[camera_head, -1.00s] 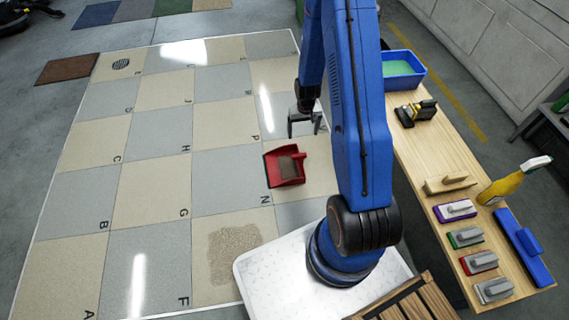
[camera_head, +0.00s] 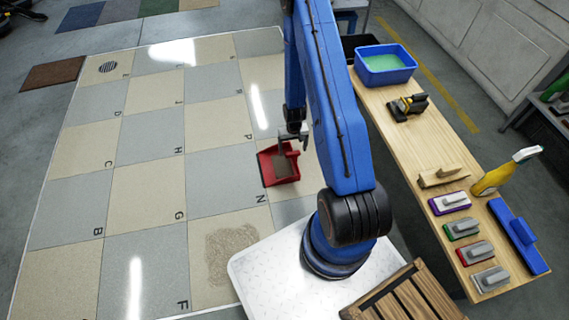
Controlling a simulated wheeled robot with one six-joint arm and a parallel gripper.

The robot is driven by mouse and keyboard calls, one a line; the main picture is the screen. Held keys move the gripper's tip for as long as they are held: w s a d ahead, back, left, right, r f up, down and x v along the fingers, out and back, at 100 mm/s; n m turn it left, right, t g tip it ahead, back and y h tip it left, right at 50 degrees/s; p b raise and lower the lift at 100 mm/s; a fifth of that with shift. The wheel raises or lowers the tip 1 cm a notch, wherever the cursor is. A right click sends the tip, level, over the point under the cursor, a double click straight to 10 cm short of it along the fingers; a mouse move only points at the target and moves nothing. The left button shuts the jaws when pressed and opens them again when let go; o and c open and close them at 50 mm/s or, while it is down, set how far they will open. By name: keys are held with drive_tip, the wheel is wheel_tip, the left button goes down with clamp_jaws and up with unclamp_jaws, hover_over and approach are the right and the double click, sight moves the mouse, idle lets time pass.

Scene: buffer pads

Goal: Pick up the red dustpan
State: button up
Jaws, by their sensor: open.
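The red dustpan (camera_head: 283,176) lies on the checkered tile floor near the letter N, just left of my arm. Some brown material shows inside its pan. My gripper (camera_head: 293,142) is open above the dustpan's far right edge and covers part of it. The fingers look empty. I cannot tell whether they touch the dustpan or where its handle lies relative to them.
A wooden bench (camera_head: 425,150) on the right holds a blue tub (camera_head: 385,66), a yellow spray bottle (camera_head: 505,172) and several pads. A brown debris patch (camera_head: 230,250) lies on the tiles. A wooden crate (camera_head: 405,295) stands at the front.

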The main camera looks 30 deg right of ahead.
sight(292, 164)
drive_tip(key=shift+d+f, duration=0.1)
drive_tip(key=shift+f, duration=5.05)
drive_tip(key=shift+w, duration=0.1)
drive_tip(key=c, duration=1.4)
